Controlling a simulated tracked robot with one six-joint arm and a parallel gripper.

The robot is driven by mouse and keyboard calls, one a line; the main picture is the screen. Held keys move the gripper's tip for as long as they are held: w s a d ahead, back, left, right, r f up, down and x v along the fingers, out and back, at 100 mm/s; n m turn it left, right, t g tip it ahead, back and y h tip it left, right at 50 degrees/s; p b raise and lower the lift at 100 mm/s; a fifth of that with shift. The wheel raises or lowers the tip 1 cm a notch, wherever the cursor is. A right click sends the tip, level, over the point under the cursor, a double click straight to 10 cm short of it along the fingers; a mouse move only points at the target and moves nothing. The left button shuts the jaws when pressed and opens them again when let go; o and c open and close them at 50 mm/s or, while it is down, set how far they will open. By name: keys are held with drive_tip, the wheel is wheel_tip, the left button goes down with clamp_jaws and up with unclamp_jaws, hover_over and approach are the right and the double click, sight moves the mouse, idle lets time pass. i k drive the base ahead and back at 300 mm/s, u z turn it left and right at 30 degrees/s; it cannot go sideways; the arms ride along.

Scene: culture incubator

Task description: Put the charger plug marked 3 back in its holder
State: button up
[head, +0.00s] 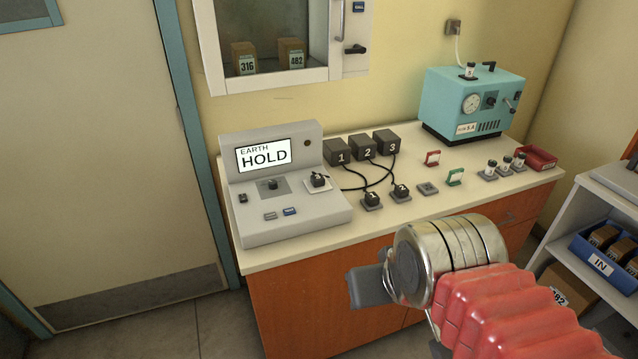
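The plug marked 3 (318,180) is dark and sits on the light socket plate on the console (300,222), with its cable running behind to the charger boxes. An empty grey holder (428,189) lies on the counter, right of plug 2 (400,191) and plug 1 (372,198), which sit in similar holders. The charger box marked 3 (387,143) stands behind, at the right of three. My gripper (366,287) is in front of the counter, apart from the plugs. Its grey fingers show from the side, so its opening cannot be told.
The console screen (264,155) reads "EARTH HOLD". Black cables loop across the counter behind the plugs. Red (432,158) and green (455,177) clips, several small vials and a red tray (540,158) stand farther right. A teal machine (455,90) is behind them. A shelf (570,230) is at right.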

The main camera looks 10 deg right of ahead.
sight(318, 181)
drive_tip(key=u, duration=1.75)
drive_tip(key=i, duration=0.4)
drive_tip(key=z, duration=1.3)
drive_tip(key=i, duration=0.3)
drive_tip(key=u, duration=0.05)
